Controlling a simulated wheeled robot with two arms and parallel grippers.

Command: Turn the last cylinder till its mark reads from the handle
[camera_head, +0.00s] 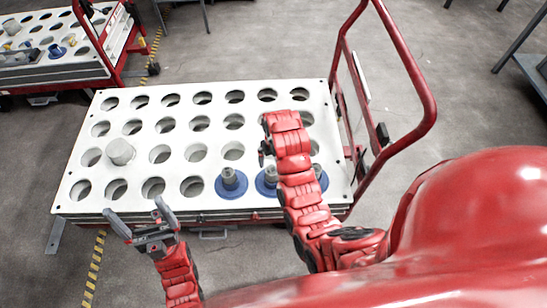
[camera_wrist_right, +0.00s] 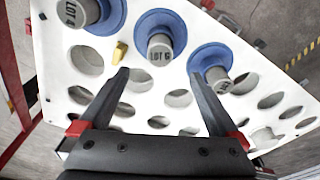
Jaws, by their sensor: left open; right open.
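Three grey cylinders with blue flanges sit in the near row of the white holed top (camera_head: 75,205): a left one (camera_head: 229,180), a middle one (camera_head: 268,175) and a right one (camera_head: 318,170). In the right wrist view the middle cylinder (camera_wrist_right: 160,47) reads "LOT 6" upright, and the handle-side cylinder (camera_wrist_right: 82,12) shows "LOT" at a slant. The third cylinder (camera_wrist_right: 217,79) shows only part of a dark mark, turned aside. My right gripper (camera_wrist_right: 158,77) is open and empty above the holes. My left gripper (camera_head: 134,206) is open off the top's near left corner.
The red cart handle (camera_head: 432,105) rises at right. A second cart (camera_head: 60,70) stands at back left. Most holes are empty.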

